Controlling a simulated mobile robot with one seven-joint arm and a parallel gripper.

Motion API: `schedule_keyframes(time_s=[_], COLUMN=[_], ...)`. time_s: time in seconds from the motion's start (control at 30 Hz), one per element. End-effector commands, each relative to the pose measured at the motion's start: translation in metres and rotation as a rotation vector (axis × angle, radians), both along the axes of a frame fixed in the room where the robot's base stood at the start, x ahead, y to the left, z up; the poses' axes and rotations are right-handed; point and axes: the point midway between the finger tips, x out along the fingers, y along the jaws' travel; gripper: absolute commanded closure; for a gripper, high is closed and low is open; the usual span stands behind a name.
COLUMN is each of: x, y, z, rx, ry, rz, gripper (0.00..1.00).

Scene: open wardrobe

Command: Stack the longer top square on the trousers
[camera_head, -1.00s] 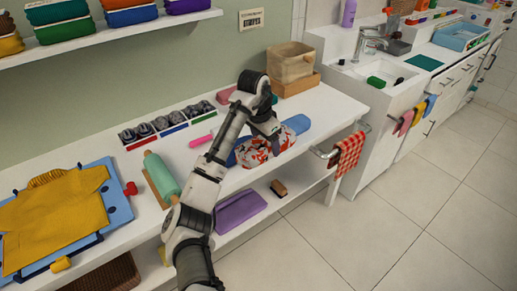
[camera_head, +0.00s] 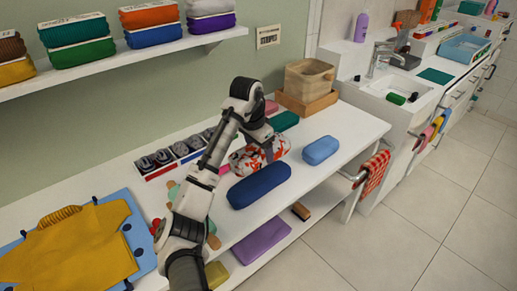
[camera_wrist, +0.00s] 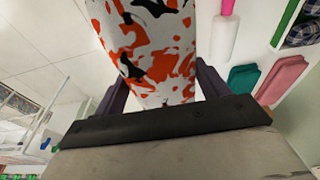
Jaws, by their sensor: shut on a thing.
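My gripper (camera_head: 268,147) is shut on a red, white and black patterned folded cloth (camera_head: 247,160) above the white table. In the wrist view, the patterned cloth (camera_wrist: 155,45) stands between the dark fingers. A long dark blue folded cloth (camera_head: 260,186) lies just in front of it on the table. A shorter light blue folded cloth (camera_head: 320,150) lies to its right. I cannot tell by name which cloth is the trousers or the longer top. The head view does not show clearly whether the patterned cloth is clear of the table.
A green folded cloth (camera_head: 285,121) lies behind the gripper. A purple cloth (camera_head: 261,241) lies on the lower shelf.

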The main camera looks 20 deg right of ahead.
Motion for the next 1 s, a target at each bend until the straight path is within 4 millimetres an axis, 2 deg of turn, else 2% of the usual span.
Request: schedule_keyframes(time_s=[0.27,0.73,1.0], x=[0.000,0.000,0.000], y=[0.000,0.000,0.000], z=[-0.009,-0.061,-0.072], rx=[0.000,0.000,0.000], ry=[-0.001,-0.001,-0.002], rz=[-0.001,0.000,0.000], gripper=[0.39,0.39,0.39])
